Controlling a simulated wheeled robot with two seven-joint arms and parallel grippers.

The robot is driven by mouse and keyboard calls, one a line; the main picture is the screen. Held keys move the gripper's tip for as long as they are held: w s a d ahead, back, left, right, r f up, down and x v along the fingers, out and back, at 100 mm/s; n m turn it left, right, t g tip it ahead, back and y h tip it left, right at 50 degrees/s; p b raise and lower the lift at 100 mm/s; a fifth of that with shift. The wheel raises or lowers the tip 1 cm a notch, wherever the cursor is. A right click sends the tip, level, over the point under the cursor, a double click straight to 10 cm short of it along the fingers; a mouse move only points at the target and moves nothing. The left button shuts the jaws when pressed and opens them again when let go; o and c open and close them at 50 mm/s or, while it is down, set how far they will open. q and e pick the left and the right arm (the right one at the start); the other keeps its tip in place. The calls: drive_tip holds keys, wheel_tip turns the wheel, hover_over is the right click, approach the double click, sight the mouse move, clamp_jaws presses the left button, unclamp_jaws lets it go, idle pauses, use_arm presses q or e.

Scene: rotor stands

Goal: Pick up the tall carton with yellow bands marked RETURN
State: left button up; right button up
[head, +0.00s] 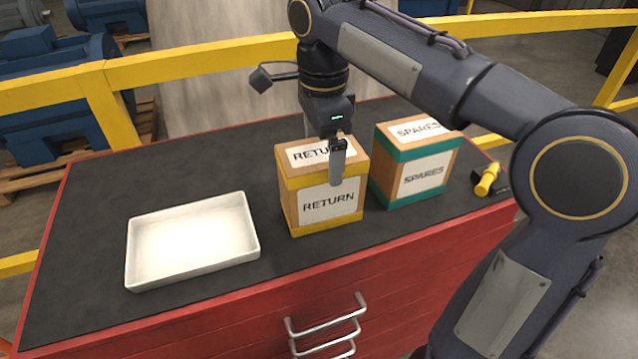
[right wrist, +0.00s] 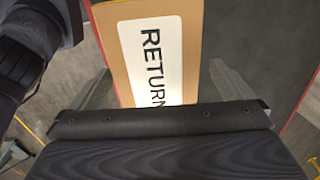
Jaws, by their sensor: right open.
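The RETURN carton (head: 293,209) stands upright on the dark top of the red cabinet, brown with yellow bands and white RETURN labels on its top and front. My right gripper (head: 338,172) is over it, pointing down, with one finger showing in front of the top label and upper front. In the right wrist view the carton's labelled top (right wrist: 158,50) lies between the two open fingers (right wrist: 163,80), with a gap at the right finger. Whether the fingertips are below the carton's top edge is hard to tell. My left gripper is not in view.
A SPARES carton (head: 389,175) with teal bands stands close at the right. A white tray (head: 190,242) lies at the left, with bare top between. A yellow-and-black tool (head: 487,180) lies at the right edge. A yellow rail (head: 200,58) runs behind the cabinet.

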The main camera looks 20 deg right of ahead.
sight(310, 205)
drive_tip(key=f, duration=0.5)
drive_tip(key=shift+s+a+f, duration=0.2)
drive_tip(key=shift+f, duration=0.05)
drive_tip(key=shift+r, duration=0.1)
drive_tip(key=c, duration=1.4)
